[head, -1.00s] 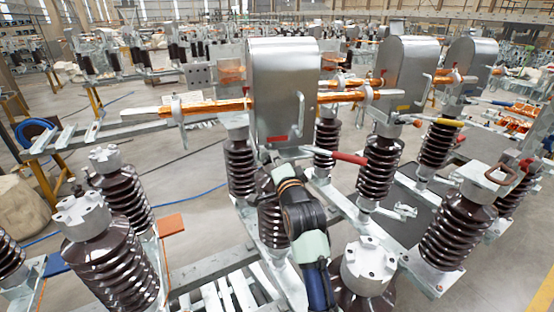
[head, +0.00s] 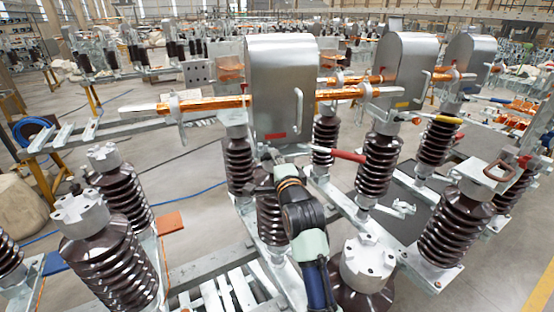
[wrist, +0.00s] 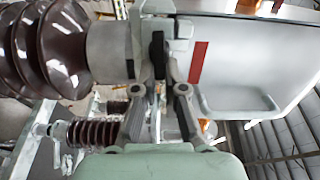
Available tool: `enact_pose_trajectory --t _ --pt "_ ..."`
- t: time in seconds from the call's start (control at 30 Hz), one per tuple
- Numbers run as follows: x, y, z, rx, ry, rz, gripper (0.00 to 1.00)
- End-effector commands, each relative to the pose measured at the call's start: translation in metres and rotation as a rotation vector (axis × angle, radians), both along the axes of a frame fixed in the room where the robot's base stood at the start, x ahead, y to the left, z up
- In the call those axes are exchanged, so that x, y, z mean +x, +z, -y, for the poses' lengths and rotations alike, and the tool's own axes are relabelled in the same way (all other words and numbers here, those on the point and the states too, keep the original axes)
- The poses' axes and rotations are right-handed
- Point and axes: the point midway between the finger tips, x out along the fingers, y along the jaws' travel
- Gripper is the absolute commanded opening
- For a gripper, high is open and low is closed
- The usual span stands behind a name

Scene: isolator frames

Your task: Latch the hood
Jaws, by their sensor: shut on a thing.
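The hood (head: 283,90) is a tall, rounded silver cover with a vertical handle (head: 298,111) and a red label (head: 276,136) near its lower edge. It stands over a copper bar (head: 225,103) on brown ribbed insulators (head: 238,165). My gripper (head: 268,154) is at the hood's lower front edge, mostly hidden by my wrist. In the wrist view my gripper (wrist: 159,78) is shut on a small dark latch part (wrist: 158,50) beside the hood (wrist: 245,65), near the red label (wrist: 199,62). How the latch seats is not clear.
A red-handled lever (head: 348,155) sticks out just right of my gripper. Two similar hoods (head: 405,72) stand at the right. Insulators with grey caps (head: 368,260) stand close to my arm. Open floor (head: 190,185) lies to the left.

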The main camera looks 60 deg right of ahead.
Motion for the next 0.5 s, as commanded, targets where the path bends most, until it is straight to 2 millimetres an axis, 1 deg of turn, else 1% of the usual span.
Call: enact_pose_trajectory --t 0.03,0.13,0.17,0.3,0.5 --pt "0.0037 -0.0066 -0.0024 0.012 0.008 -0.007 0.00" --pt "0.0038 -0.0064 -0.0024 0.012 0.008 -0.007 0.00" --pt "0.0038 -0.0063 -0.0024 0.012 0.008 -0.007 0.15" --pt "0.0035 -0.0048 -0.0023 0.009 0.007 -0.004 0.39" --pt "0.0018 -0.0021 -0.0012 0.003 0.004 -0.003 0.39"
